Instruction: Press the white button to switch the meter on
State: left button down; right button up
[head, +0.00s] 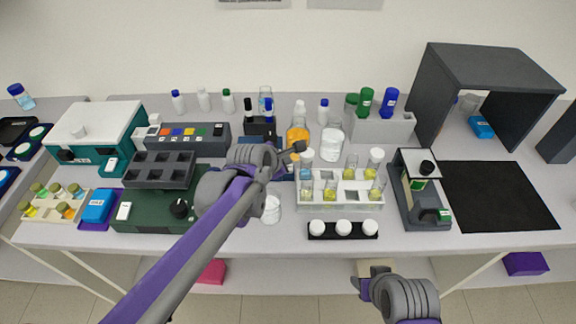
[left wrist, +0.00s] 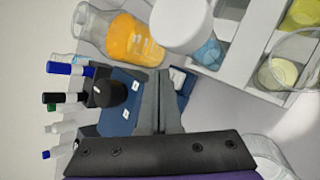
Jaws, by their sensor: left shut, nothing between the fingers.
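A white part (left wrist: 178,78), possibly the white button, shows just right of the fingertips. I cannot tell whether they touch it. In the head view my left arm hides most of the blue device. My right gripper (head: 366,280) is low in front of the bench; its jaw state is unclear.
An orange flask (head: 298,136) and the white rack (head: 340,199) with yellow-filled glassware stand close to my left gripper. A black pen holder (head: 261,130) is behind. A green unit (head: 150,214) stands left. A black mat (head: 498,196) lies bare on the right.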

pick_arm(q)
jog(key=shift+f, duration=0.15)
pick_arm(e)
jog(key=shift+f, duration=0.1)
dwell(0.4)
pick_arm(q)
jog(key=shift+f+b, duration=0.3)
pick_arm(e)
jog(key=shift+s+f, duration=0.1)
jog(key=shift+f, duration=0.1)
pick_arm(q)
jog(key=shift+f, duration=0.35)
pick_arm(e)
jog(key=shift+f, duration=0.2)
pick_arm(q)
jog(key=shift+r, duration=0.1)
jog(key=shift+r+p, duration=0.4)
jog(key=shift+r, duration=0.3)
pick_arm(e)
jog(key=shift+r, duration=0.6)
pick_arm(q)
notch_tip(320, 180, up, 6)
jog(key=p, duration=0.3)
jog(key=shift+p, duration=0.3)
pick_arm(e)
jog(key=r, duration=0.1)
jog(key=w+r, duration=0.1)
jog(key=r, duration=0.2)
jog(key=shift+w+r, duration=0.35)
jog(key=shift+s, duration=0.1)
